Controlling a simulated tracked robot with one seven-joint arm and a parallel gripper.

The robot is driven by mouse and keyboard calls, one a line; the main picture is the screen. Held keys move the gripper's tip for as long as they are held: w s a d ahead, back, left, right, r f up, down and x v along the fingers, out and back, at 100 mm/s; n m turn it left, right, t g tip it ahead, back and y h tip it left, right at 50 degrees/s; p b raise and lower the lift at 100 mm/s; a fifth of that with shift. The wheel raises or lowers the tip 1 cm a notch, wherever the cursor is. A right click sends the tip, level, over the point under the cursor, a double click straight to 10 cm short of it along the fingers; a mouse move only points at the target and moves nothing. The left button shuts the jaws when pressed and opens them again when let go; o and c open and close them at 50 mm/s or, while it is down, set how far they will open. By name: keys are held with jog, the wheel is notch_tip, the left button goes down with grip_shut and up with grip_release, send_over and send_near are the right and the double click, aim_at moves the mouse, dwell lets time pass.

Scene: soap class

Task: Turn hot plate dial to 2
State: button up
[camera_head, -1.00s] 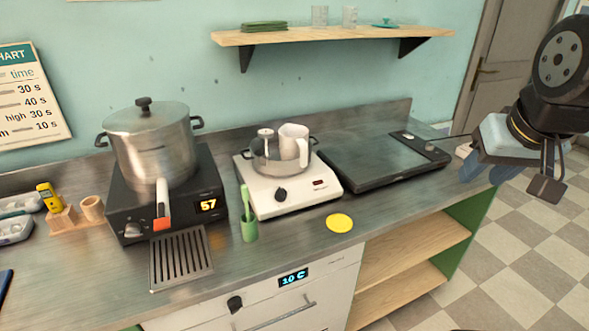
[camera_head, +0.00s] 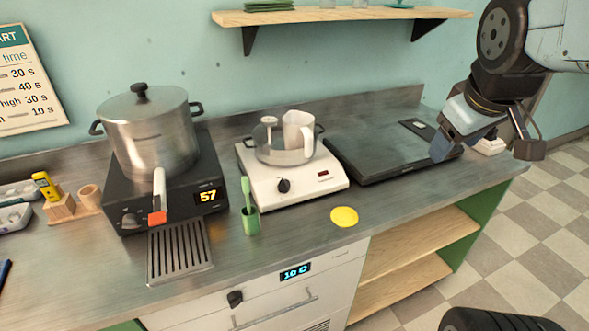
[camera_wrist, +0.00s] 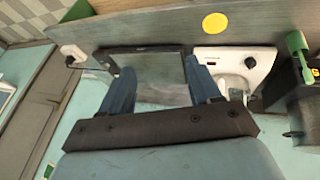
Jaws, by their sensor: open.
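A white hot plate (camera_head: 318,190) stands mid-counter, with a black dial (camera_head: 284,185) on its front face and a small dark red display. A pan (camera_head: 268,157) with a white jug (camera_head: 299,135) sits on it. To its left, a black heater (camera_head: 214,183) shows 57 and has its own dial (camera_head: 130,220) at front left; a lidded steel pot (camera_head: 160,140) stands on it. The dial markings are too small to read. My gripper (camera_head: 445,143) is open and empty, above the counter's right side. The white hot plate (camera_wrist: 210,55) also shows in the wrist view, beyond the right finger.
A flat dark plate unit (camera_head: 385,155) lies right of the white hot plate, near my gripper. A green cup with a brush (camera_head: 250,220) and a yellow disc (camera_head: 344,217) stand in front. A slotted metal tray (camera_head: 180,255) lies before the black heater. A shelf (camera_head: 340,16) overhangs behind.

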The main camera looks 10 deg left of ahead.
jog(key=w+a+f+n, duration=0.2)
jog(key=w+a+n, duration=0.35)
jog(key=n, duration=0.25)
jog(key=n+g+y, duration=0.2)
jog(key=n+y, duration=0.2)
jog(key=n, duration=2.2)
send_near(286, 181)
jog(key=shift+x, duration=5.1)
jog(key=shift+d, duration=0.15)
jog(key=c, duration=1)
